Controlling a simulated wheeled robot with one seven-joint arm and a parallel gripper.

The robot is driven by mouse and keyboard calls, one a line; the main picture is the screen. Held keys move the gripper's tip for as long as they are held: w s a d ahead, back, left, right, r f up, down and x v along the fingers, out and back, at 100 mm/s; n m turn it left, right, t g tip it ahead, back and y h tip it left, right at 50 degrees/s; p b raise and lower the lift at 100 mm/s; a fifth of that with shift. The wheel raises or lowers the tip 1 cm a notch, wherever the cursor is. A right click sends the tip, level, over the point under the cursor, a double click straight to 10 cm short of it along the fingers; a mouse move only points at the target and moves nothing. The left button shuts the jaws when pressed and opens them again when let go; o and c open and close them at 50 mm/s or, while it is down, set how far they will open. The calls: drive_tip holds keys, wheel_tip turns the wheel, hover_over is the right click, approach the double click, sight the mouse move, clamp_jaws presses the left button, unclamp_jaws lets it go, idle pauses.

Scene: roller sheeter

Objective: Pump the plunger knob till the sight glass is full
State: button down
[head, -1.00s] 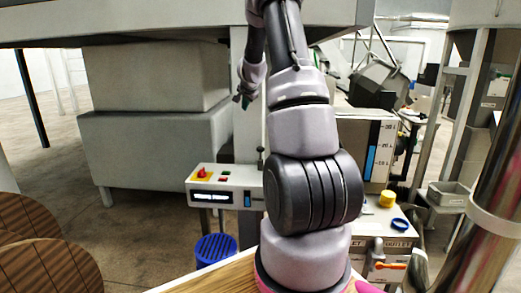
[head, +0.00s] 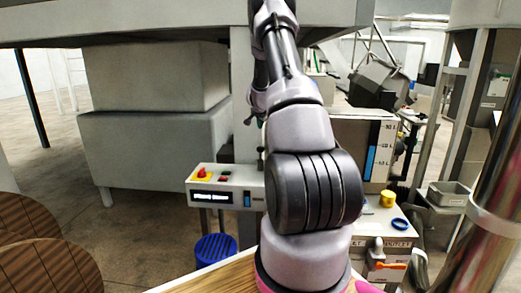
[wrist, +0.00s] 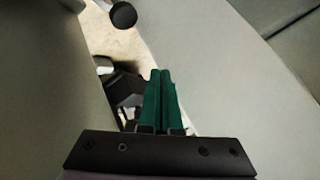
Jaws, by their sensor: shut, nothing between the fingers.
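The plunger knob (head: 260,151) is a small dark knob on a stem at the right end of the white control box (head: 224,178). A round black knob (wrist: 123,15), apparently the same one, shows at the top of the wrist view. My gripper (wrist: 160,72) has two green fingers pressed together, with nothing between them. It is apart from the knob; in the head view its tip (head: 248,120) is above the knob and slightly left. A small blue window (head: 247,198) on the box front may be the sight glass; its level is too small to read.
A grey column (head: 240,90) stands right behind the control box. A tank with a blue level strip (head: 371,163) and scale marks stands to the right. A yellow cylinder (head: 388,199) and blue ring (head: 400,224) lie on the right-hand cabinet. A blue bin (head: 215,248) is below.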

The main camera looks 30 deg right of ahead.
sight(260, 149)
drive_tip(key=shift+f, duration=4)
drive_tip(key=shift+f, duration=0.15)
drive_tip(key=shift+f, duration=0.25)
drive_tip(key=shift+a+f, duration=0.1)
drive_tip(key=shift+f, duration=1.85)
idle(0.6)
drive_tip(key=shift+r, duration=2.35)
